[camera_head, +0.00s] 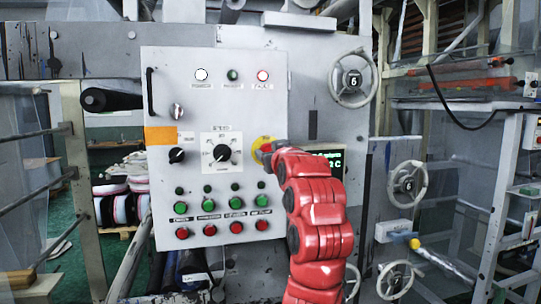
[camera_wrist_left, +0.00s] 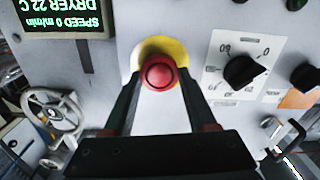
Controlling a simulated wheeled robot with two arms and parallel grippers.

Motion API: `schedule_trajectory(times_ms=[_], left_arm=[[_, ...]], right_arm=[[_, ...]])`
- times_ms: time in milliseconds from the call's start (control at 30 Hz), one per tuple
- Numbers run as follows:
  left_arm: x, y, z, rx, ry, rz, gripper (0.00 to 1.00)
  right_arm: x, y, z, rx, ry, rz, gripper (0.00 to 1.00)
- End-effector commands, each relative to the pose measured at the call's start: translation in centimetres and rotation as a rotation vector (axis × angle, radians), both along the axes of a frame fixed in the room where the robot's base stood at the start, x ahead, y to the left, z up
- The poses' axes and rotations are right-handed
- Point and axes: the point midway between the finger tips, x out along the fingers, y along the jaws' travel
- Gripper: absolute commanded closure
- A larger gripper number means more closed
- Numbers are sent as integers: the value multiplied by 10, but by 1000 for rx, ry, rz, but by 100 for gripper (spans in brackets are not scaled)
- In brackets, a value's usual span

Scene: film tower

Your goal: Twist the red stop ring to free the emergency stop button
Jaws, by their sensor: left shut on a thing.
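The emergency stop button with its red ring (camera_wrist_left: 159,72) sits on a round yellow plate (camera_wrist_left: 170,45) in the left wrist view. In the head view the yellow plate (camera_head: 258,141) shows at the right edge of the grey control panel (camera_head: 215,80), and my gripper hides the button. My left gripper (camera_head: 267,151) is at the panel face, with my red arm below it. In the left wrist view the two dark fingers of my left gripper (camera_wrist_left: 160,78) are on either side of the red ring and shut on it. My right gripper is not in view.
A black speed knob (camera_head: 222,153) sits left of the button. Rows of green and red buttons (camera_head: 209,229) line the panel below. Handwheels (camera_head: 352,79) stick out at the right.

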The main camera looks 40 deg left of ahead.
Motion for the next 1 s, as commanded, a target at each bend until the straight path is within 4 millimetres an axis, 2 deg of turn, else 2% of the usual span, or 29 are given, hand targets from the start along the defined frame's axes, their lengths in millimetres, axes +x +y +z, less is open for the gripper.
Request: schedule_trajectory(times_ms=[400,700,1000], left_arm=[[1,-1,-2,214,251,0,98],[2,-2,-2,366,429,0,98],[2,-2,-1,455,536,0,98]], right_arm=[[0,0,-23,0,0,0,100],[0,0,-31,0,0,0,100],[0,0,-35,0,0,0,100]])
